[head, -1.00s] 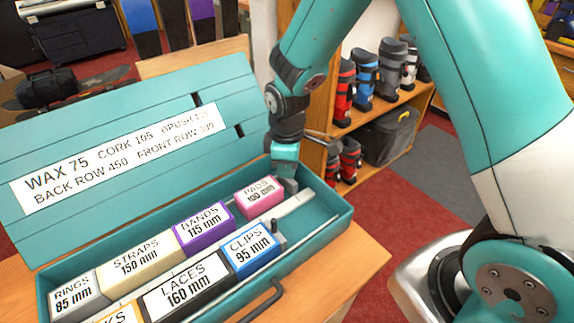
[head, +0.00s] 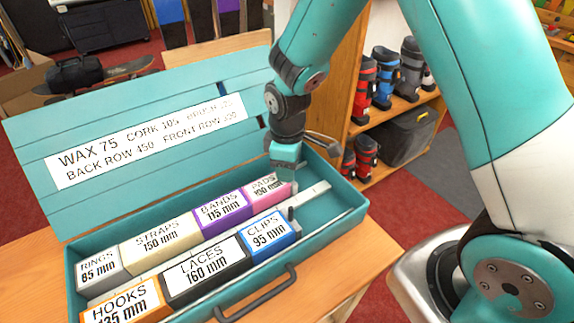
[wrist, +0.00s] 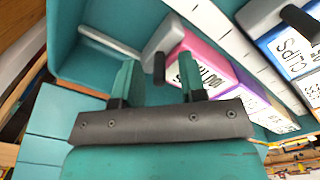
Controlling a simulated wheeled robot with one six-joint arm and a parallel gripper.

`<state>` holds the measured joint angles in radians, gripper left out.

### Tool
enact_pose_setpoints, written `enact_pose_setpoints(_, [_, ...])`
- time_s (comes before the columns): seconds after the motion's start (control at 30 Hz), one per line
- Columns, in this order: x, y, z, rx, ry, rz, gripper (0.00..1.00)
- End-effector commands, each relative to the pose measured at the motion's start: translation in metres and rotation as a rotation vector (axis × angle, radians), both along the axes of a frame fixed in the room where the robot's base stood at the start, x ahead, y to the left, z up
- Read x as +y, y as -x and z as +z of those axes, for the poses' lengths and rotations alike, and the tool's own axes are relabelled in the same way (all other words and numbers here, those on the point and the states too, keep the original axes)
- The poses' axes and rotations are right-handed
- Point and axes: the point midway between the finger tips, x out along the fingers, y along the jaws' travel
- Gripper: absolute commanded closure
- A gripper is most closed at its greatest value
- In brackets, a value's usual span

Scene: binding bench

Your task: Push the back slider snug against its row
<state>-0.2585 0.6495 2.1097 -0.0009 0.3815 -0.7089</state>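The teal case (head: 352,205) stands open on the bench. Its back row holds the grey RINGS, cream STRAPS, purple BANDS and pink PADS (head: 268,186) boxes, side by side. In the wrist view the back slider, a grey block (wrist: 168,38) with a black knob (wrist: 159,68), lies against the end of the pink box (wrist: 205,62), with no clear gap. My gripper (wrist: 157,80) is low over the back slot; its fingers are apart, with the knob showing between them. Finger contact with the knob is unclear. In the head view my gripper (head: 284,165) mostly hides this slider.
The front row holds HOOKS (head: 125,301), LACES (head: 207,270) and CLIPS (head: 268,236); the front slider's dark knob (head: 291,213) is at its right end. A light divider bar (head: 312,196) separates the rows. The lid (head: 190,105) stands raised behind. The right end of the case is empty.

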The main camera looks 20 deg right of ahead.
Motion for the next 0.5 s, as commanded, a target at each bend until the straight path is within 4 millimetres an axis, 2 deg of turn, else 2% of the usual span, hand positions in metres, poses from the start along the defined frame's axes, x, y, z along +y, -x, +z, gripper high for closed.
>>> enact_pose_setpoints(0.17, [0.0, 0.0, 0.001, 0.0, 0.0, 0.0, 0.62])
enact_pose_setpoints(0.27, [0.0, -0.001, 0.008, -0.002, 0.0, 0.0, 0.62])
enact_pose_setpoints(0.37, [0.0, -0.001, 0.023, -0.005, 0.0, 0.0, 0.62])
enact_pose_setpoints(0.5, [0.0, -0.001, 0.057, -0.007, -0.001, 0.0, 0.62])
